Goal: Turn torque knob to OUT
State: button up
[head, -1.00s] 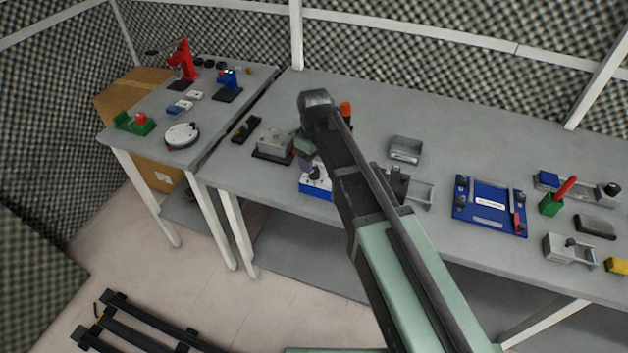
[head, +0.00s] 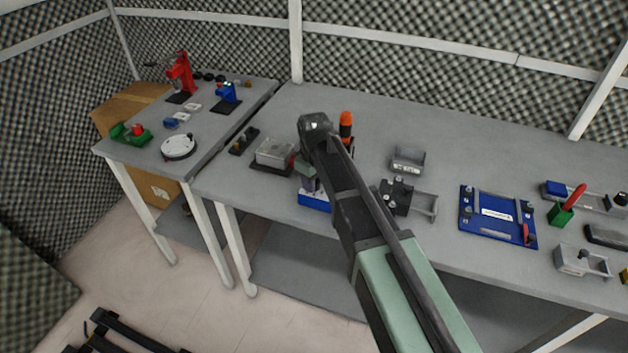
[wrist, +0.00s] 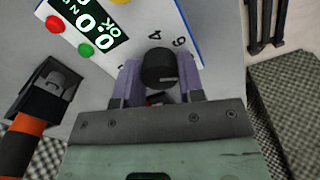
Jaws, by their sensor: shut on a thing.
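The torque tester (head: 314,203) has a blue base and a white panel and sits near the front edge of the long bench, mostly behind my arm in the head view. In the wrist view its white panel (wrist: 130,15) carries a lit display (wrist: 90,25) reading zeros and "OK". The black torque knob (wrist: 158,70) is at the panel's lower edge, with the figures 4 and 6 beside it. My gripper (wrist: 160,82) has its purple fingers on both sides of the knob, shut on it. The knob's pointer and any OUT mark cannot be made out.
A grey box fixture (head: 273,152) stands close left of the tester. An orange-handled tool (head: 346,122) stands behind it. A dark clamp fixture (head: 397,195) is to the right, with a blue plate (head: 490,212) farther right.

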jog(key=shift+m, duration=0.3)
jog(key=m, duration=0.8)
jog(key=shift+m, duration=0.3)
dwell(0.3)
jog(key=o, duration=0.9)
jog(key=shift+r, duration=0.1)
